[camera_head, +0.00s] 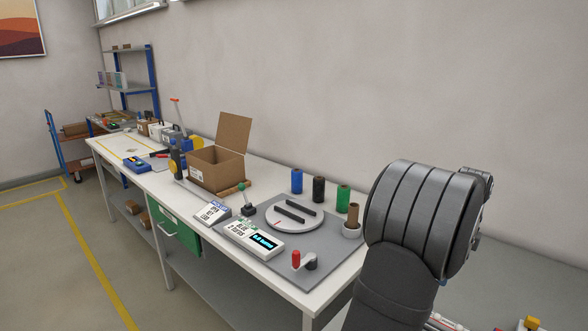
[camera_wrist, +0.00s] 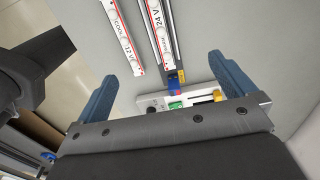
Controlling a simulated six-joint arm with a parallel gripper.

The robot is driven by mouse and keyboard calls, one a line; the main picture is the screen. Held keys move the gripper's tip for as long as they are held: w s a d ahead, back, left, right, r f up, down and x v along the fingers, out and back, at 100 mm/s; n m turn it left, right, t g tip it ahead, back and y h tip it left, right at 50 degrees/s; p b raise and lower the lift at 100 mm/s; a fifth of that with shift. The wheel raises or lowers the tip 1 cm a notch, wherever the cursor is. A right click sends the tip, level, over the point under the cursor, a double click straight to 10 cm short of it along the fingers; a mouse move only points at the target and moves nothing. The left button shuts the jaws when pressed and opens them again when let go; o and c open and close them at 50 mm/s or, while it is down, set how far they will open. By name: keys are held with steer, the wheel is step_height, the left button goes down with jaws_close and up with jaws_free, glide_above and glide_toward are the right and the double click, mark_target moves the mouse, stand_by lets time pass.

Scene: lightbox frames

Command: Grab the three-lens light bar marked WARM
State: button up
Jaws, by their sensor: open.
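In the wrist view, two white light bars with red edging run in from the top edge. The left bar (camera_wrist: 122,36) reads COOL 12 V. The right bar (camera_wrist: 156,22) reads 24 V, lies along a grey metal strip, and is cut off by the top edge. The word WARM is not readable on either bar. My gripper (camera_wrist: 162,68) is open and empty, its two blue fingers apart on either side of the right bar's lower end. In the head view my dark arm hides the gripper.
A white board (camera_wrist: 152,106) with green and yellow parts lies between the finger bases. In the head view, a long bench carries an open cardboard box (camera_head: 216,168), a grey turntable mat (camera_head: 250,225) and several thread spools. A red-and-white end (camera_head: 446,322) shows at the bottom edge.

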stand_by(0.4)
steer(key=c, duration=1)
steer(key=f, duration=0.8)
steer(key=s+f, duration=0.1)
steer(key=f, duration=0.2)
steer(key=shift+f, duration=0.4)
steer(key=shift+c, duration=0.2)
steer(key=shift+w+d+f, duration=0.15)
steer(key=shift+f, duration=1.15)
steer(key=shift+w+d+f, duration=0.1)
steer(key=shift+f, duration=1.15)
steer(key=shift+c, duration=0.2)
